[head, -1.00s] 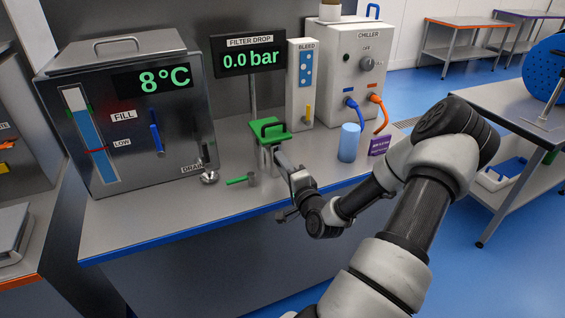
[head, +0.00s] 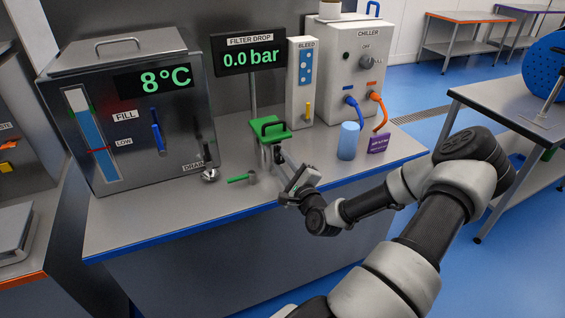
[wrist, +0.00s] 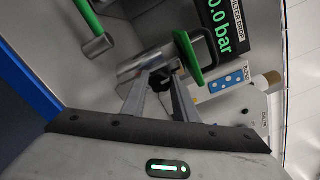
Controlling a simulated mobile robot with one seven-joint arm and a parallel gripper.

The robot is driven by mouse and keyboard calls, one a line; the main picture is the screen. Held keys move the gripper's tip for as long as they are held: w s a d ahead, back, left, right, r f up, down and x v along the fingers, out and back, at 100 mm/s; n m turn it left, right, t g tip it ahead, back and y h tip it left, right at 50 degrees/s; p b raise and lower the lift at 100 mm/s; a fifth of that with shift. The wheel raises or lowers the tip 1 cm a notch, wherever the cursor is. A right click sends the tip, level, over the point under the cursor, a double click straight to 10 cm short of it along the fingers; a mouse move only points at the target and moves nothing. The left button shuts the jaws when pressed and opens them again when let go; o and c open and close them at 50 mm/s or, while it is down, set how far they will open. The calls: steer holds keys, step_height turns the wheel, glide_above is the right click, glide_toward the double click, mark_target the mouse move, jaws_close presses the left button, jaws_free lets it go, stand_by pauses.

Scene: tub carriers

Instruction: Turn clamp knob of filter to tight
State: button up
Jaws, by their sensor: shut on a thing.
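The dark clamp knob (wrist: 164,74) is on the filter's side, between my fingertips. My gripper (head: 279,155) reaches it from the front right and is shut on the knob; the fingers also show in the wrist view (wrist: 160,92). In the head view the fingers hide the knob, and its marking is not readable.
The steel tank (head: 190,120) stands further left. The filter drop display (head: 249,54) reads 0.0 bar. A blue cylinder (head: 348,141) and the chiller (head: 350,85) are to the right.

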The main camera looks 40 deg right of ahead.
steer(key=shift+m, duration=0.3)
steer(key=o, duration=1.1)
steer(key=shift+c, duration=0.2)
steer(key=v, duration=1.7)
steer(key=shift+s+p, duration=0.25)
steer(key=shift+p, duration=0.15)
